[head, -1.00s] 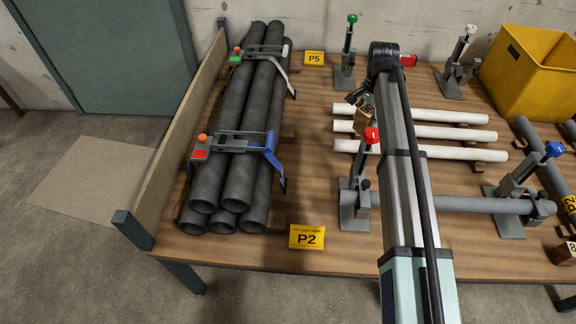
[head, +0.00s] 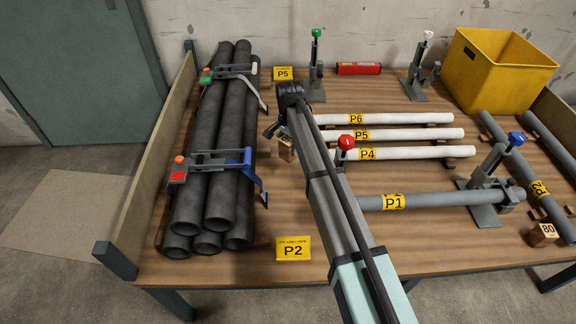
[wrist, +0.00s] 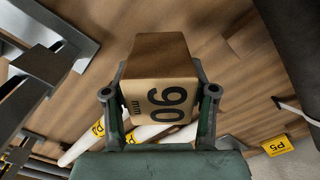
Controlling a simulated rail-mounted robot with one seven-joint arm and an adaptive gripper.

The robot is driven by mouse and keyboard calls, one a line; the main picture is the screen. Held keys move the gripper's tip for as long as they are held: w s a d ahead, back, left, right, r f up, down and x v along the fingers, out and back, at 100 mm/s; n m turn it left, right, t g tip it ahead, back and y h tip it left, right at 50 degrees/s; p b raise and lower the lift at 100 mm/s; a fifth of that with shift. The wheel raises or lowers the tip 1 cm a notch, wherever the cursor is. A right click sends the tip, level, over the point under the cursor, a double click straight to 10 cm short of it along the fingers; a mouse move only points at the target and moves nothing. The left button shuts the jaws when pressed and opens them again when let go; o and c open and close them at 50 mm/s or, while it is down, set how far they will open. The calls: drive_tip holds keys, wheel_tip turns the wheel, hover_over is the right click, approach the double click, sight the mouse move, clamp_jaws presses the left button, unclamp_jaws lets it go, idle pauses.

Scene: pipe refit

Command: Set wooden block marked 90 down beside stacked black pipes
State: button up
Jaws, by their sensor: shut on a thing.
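The wooden block marked 90 (wrist: 160,85) is between the two fingers of my gripper (wrist: 160,105) in the wrist view, its 90 mm label facing the camera. In the head view the block (head: 286,150) is small, below the wrist and right of the pipe stack. My gripper (head: 275,133) there is partly hidden by my arm. The stacked black pipes (head: 221,150) lie on the left of the table, held by two clamps, one with a blue lever (head: 247,162). The block is apart from them, above the wood; its exact height is unclear.
White pipes (head: 400,118) and a grey pipe labelled P1 (head: 430,199) lie to the right, near upright toggle clamps (head: 490,185). A yellow bin (head: 497,75) stands back right. The P2 sign (head: 293,248) is at the front. Bare wood shows between stack and arm.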

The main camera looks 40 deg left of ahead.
wheel_tip(320, 180, down, 11)
drive_tip(key=shift+r, duration=0.15)
idle(0.4)
drive_tip(key=o, duration=1.3)
drive_tip(key=shift+c, duration=0.2)
wheel_tip(320, 180, up, 12)
drive_tip(key=shift+r, duration=0.1)
